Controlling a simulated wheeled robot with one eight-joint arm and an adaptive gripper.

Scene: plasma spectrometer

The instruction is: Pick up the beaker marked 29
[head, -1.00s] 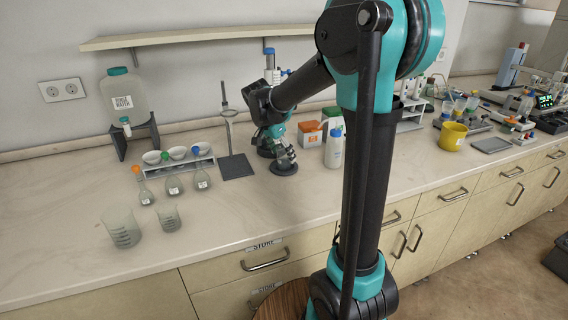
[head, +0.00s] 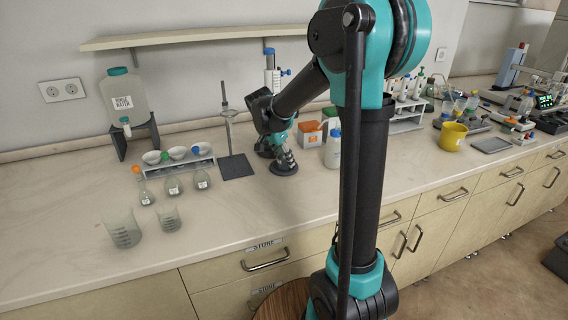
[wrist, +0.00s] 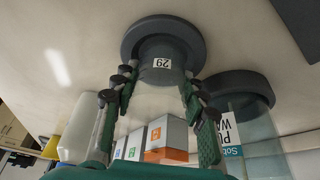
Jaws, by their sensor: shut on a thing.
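The beaker marked 29 (wrist: 162,64) is clear glass, and its white label shows between my fingers in the wrist view. My gripper (wrist: 157,82) is shut on it, one finger on each side. A dark round base (wrist: 135,38) lies at the beaker's far end; I cannot tell whether the two touch. In the head view my gripper (head: 284,154) points down just above the dark round base (head: 284,170). There the beaker is mostly hidden by the fingers.
A white wash bottle (head: 333,152) and orange-and-white boxes (head: 309,135) stand close on the right. A retort stand (head: 237,166) is on the left, then a rack with flasks (head: 202,180). Two beakers (head: 123,232) stand at the front left. Bench in front is clear.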

